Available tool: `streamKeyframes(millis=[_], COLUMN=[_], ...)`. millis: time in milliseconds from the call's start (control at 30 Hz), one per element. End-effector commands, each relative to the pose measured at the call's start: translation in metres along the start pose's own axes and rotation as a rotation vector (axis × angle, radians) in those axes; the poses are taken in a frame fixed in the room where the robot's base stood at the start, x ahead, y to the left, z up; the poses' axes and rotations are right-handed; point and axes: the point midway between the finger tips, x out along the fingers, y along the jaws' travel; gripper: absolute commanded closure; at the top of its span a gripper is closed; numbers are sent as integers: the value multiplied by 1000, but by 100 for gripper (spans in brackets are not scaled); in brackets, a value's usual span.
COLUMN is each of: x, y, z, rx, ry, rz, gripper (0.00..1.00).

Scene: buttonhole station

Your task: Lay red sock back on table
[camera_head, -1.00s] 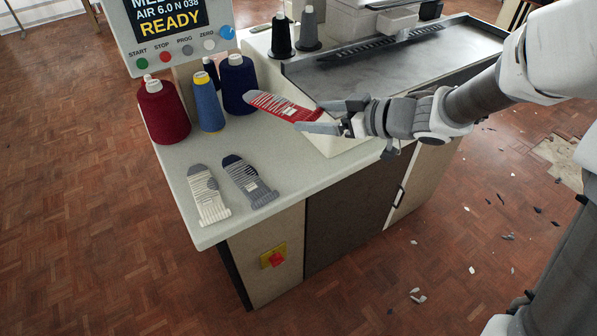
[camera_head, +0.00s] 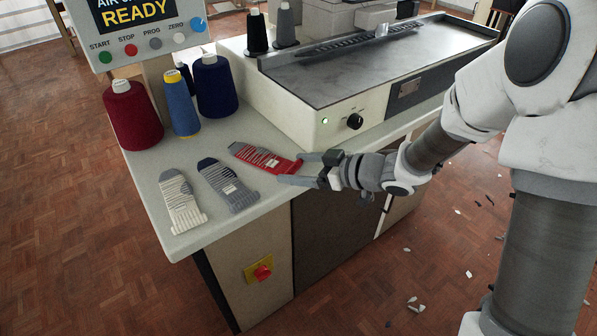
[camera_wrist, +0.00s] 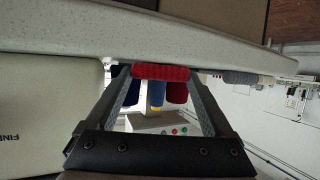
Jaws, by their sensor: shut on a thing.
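The red sock (camera_head: 264,157), with pale stripes and a pale label, is at the table's front edge, right of the other socks. My gripper (camera_head: 297,170) is shut on its right, cuff end. In the wrist view the red sock (camera_wrist: 160,72) spans the gap between the two fingers of my gripper (camera_wrist: 160,85), close to the table surface (camera_wrist: 200,30). Whether the sock's far end touches the table (camera_head: 272,195) is hard to tell. A grey sock (camera_head: 228,186) and a cream striped sock (camera_head: 181,201) lie flat on the table to its left.
Thread cones in dark red (camera_head: 133,118), blue (camera_head: 182,105) and navy (camera_head: 215,88) stand behind the socks. A machine (camera_head: 340,110) with a knob fills the back right. A display panel (camera_head: 140,30) stands at back left. A red stop button (camera_head: 262,272) is on the cabinet front.

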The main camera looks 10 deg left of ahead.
Motion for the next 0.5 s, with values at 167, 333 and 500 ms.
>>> streamKeyframes(millis=[167, 333, 500], x=[-1, 0, 0], y=[0, 0, 0], z=[-2, 1, 1], rx=[-1, 0, 0], ry=[1, 1, 1], rz=[0, 1, 1], gripper=[75, 8, 0])
